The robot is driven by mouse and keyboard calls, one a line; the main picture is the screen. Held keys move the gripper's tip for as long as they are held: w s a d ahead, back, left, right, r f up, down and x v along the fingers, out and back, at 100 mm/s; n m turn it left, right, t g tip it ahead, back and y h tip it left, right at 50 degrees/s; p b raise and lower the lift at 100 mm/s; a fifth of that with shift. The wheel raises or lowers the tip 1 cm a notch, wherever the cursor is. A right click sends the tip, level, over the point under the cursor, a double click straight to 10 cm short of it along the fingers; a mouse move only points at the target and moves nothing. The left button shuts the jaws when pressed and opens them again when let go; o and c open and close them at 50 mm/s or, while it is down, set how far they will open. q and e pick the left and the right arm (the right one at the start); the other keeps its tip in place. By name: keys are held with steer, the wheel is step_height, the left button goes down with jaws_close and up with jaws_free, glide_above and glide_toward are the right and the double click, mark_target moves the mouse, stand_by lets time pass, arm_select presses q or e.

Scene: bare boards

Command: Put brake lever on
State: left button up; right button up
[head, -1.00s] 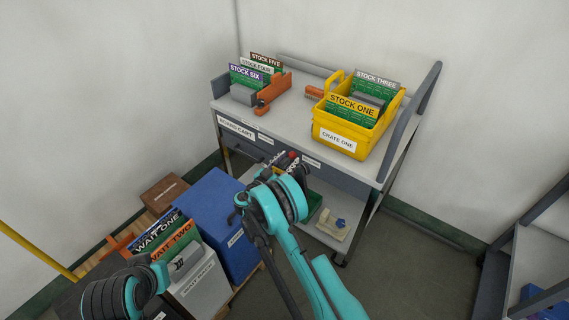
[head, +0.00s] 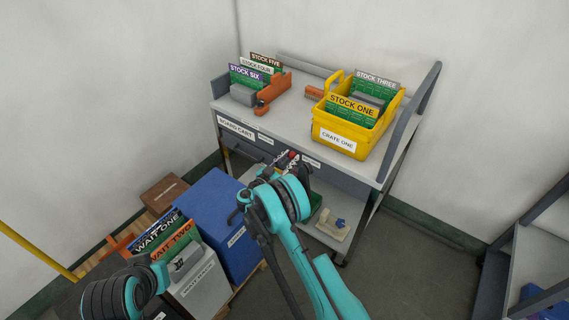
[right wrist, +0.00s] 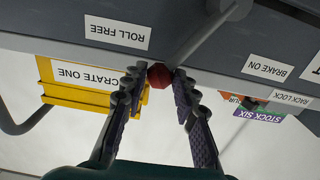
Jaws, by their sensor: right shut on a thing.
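The brake lever's red knob (right wrist: 160,75) shows in the right wrist view, which is upside down. My right gripper (right wrist: 158,78) is shut on this knob, one finger on each side. A grey rod (right wrist: 205,32) runs from near the knob to the top of that view. The knob is near the ROLL FREE label (right wrist: 117,32); the BRAKE ON label (right wrist: 267,67) is farther to the right. In the head view my right gripper (head: 287,160) is at the front of the board cart (head: 345,180), partly hidden by my arm.
The yellow crate (head: 337,141) and upright stock boards (head: 247,78) stand on the cart top. A blue box (head: 213,220) and a grey bin (head: 199,292) with boards stand left of my right arm. Floor (head: 415,255) is clear on the right, before a grey rack (head: 540,255).

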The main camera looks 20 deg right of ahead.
steer(key=shift+w, duration=0.1)
steer(key=shift+w+a+r, duration=0.25)
steer(key=shift+w+a, duration=0.15)
steer(key=shift+w, duration=0.1)
steer(key=shift+w+a+r, duration=0.25)
steer(key=shift+w+a, duration=0.15)
steer(key=shift+w, duration=0.05)
steer(key=shift+a, duration=0.1)
steer(key=shift+w+a+r, duration=0.1)
steer(key=shift+w+a, duration=0.3)
steer(key=shift+w, duration=0.2)
steer(key=shift+w+a+r, duration=0.1)
steer(key=shift+w+a, duration=0.3)
steer(key=shift+w, duration=0.15)
steer(key=shift+a, duration=0.1)
steer(key=shift+w+a+f, duration=0.15)
steer(key=shift+w+a, duration=0.25)
steer(key=shift+w, duration=0.15)
steer(key=shift+w+a+f, duration=0.15)
steer(key=shift+w+a, duration=0.2)
steer(key=shift+w, duration=0.2)
